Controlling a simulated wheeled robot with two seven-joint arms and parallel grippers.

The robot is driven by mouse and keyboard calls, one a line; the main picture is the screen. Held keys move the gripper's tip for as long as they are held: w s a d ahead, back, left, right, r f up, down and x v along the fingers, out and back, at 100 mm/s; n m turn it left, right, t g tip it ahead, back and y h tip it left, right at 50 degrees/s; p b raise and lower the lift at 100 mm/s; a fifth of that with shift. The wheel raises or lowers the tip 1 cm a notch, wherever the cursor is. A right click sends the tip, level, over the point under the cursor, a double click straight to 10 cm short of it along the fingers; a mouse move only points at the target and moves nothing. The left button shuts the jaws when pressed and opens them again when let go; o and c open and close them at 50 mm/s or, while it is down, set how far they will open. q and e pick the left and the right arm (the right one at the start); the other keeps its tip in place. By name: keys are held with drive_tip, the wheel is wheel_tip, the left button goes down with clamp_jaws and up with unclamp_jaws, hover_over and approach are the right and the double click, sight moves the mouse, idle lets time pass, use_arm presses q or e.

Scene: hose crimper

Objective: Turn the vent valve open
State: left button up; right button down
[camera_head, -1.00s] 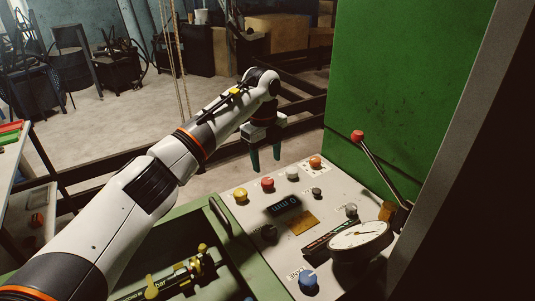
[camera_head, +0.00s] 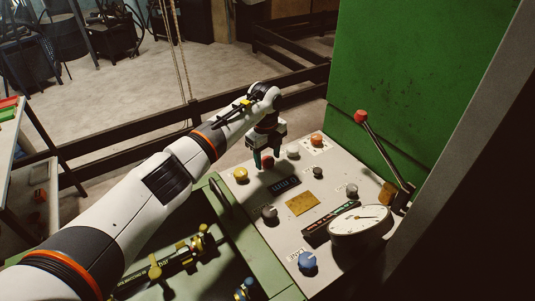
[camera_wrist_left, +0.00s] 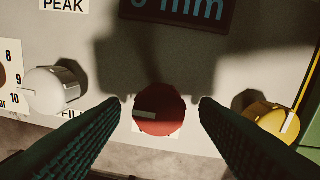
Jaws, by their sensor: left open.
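A red round knob (camera_wrist_left: 159,112) with a pale bar on its left half sits on the grey control panel (camera_head: 262,222). A label behind it is mostly covered, and I can read no vent label. My left gripper (camera_head: 266,160) is over the panel's far edge, at the red knob. In the left wrist view its dark ribbed fingers (camera_wrist_left: 160,102) are open, one on each side of the red knob, with a gap on both sides. I cannot judge the depth between the fingertips and the knob. My right gripper is not in view.
A yellow knob (camera_head: 240,174) and a white knob (camera_head: 292,152) flank the red one. An orange knob (camera_head: 317,139), a display (camera_head: 285,186), a gauge (camera_head: 359,220), a blue knob (camera_head: 307,261) and a red-tipped lever (camera_head: 384,155) are also on or beside the panel. A green wall (camera_head: 420,75) rises on the right.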

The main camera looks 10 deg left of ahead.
use_arm(q)
drive_tip(key=shift+f, duration=0.3)
drive_tip(key=c, duration=1)
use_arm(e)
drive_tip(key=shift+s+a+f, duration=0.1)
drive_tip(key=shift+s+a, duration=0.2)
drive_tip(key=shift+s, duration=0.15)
